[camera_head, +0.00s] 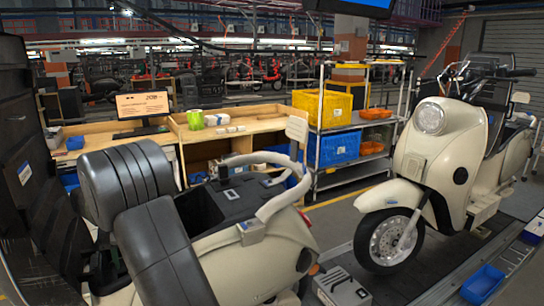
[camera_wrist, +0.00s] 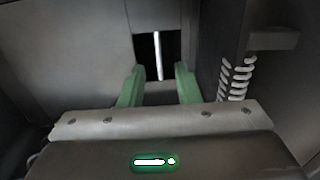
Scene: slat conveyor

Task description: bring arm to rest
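My gripper (camera_wrist: 158,76) shows in the wrist view. Its two green fingers stand apart, with nothing held between them. Beyond them are a grey surface and a dark opening with a thin bright strip. I cannot tell what these belong to. In the head view I cannot make out my gripper. The tall dark shape along the left edge there may be part of my arm; I cannot be sure.
Another cream scooter (camera_head: 430,165) stands upright on the conveyor at right. Behind are a wooden workbench (camera_head: 235,122), a shelf rack with a yellow crate (camera_head: 322,107), and a blue tray (camera_head: 482,284) at lower right.

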